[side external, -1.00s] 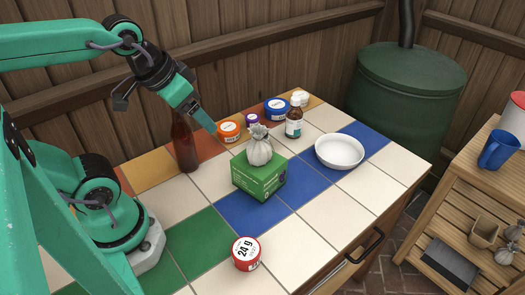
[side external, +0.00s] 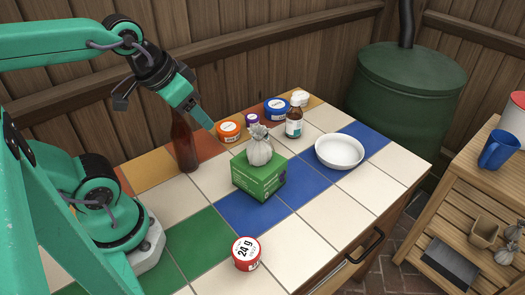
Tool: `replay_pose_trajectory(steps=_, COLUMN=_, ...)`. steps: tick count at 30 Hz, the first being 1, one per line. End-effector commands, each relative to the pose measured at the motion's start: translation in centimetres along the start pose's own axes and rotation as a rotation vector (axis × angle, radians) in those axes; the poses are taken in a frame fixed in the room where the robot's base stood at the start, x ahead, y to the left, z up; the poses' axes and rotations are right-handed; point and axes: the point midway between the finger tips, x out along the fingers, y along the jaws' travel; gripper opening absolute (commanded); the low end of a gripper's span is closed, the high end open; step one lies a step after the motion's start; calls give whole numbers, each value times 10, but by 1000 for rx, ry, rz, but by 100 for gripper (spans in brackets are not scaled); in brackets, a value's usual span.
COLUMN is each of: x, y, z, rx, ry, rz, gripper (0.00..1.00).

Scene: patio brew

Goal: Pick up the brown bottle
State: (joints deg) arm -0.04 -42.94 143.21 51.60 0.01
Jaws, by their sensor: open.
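The brown bottle (side external: 185,145) stands upright on the tiled table, left of the middle. Its upper part is partly hidden behind my gripper (side external: 203,118). My gripper is above the table and in front of the bottle's upper part in this view. The jaws are open, and nothing shows held between them. I cannot tell from this one view how far the jaws are from the bottle in depth.
A green box (side external: 259,178) with a grey sack (side external: 259,150) on top stands right of the bottle. An orange tin (side external: 229,131), a small labelled bottle (side external: 294,123), a blue tin (side external: 277,108) and a white bowl (side external: 339,151) stand beyond. A red tin (side external: 246,253) is near the front.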

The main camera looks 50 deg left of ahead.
Motion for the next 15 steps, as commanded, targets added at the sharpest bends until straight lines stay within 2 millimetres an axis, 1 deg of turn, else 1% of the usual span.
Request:
replay_pose_trajectory(steps=5, x=0, y=-7, z=-3, rx=-18, ry=-24, rz=-13, gripper=54)
replay_pose_trajectory(steps=8, x=1, y=-16, z=-7, rx=-44, ry=-59, rz=-30, gripper=54)
replay_pose_trajectory(steps=11, x=1, y=-30, z=-11, rx=-82, ry=-110, rz=-52, gripper=54)
replay_pose_trajectory(steps=15, x=2, y=-57, z=-17, rx=-153, ry=-203, rz=-82, gripper=54)
